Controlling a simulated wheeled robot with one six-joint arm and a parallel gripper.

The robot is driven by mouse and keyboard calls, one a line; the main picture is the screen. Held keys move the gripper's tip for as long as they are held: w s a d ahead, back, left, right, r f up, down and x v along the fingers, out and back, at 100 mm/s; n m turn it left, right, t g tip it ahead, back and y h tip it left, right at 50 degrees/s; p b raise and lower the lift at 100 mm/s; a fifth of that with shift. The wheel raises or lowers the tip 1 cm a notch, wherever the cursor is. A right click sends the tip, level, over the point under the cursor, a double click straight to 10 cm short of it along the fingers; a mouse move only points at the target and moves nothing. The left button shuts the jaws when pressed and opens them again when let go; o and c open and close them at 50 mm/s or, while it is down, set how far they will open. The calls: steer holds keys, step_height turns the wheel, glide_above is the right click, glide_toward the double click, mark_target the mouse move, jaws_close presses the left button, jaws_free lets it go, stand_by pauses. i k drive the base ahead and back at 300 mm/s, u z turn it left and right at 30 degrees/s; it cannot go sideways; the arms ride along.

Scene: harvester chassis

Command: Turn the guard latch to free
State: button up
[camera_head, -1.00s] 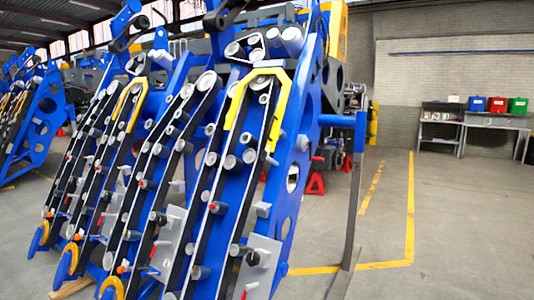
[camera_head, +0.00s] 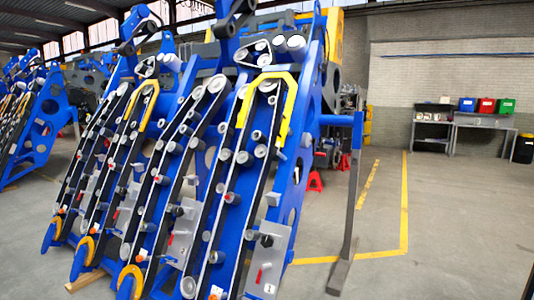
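The blue harvester chassis (camera_head: 290,190) with its slanted belt rows fills the left and middle of the head view. Yellow guards (camera_head: 268,77) arch over the upper ends of some rows. A grey plate (camera_head: 278,225) on the nearest row's lower right carries a black knob (camera_head: 266,240) and a small red lever (camera_head: 259,275). A similar grey plate (camera_head: 182,238) sits on the row to its left, with its own red piece. I cannot tell which part is the guard latch or how it is turned. My gripper is not in view.
A grey upright post (camera_head: 350,200) with a foot on the floor stands right of the chassis. Yellow floor lines (camera_head: 404,210) run beyond it. A workbench (camera_head: 482,125) with coloured bins is at the back right. The floor on the right is open.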

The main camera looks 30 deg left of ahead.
mark_target(276, 148)
steer(key=u, duration=0.6)
steer(key=i, duration=0.55)
steer(key=u, duration=0.75)
steer(key=i, duration=1.7)
steer(key=z, duration=0.8)
steer(key=i, duration=0.45)
steer(key=z, duration=0.3)
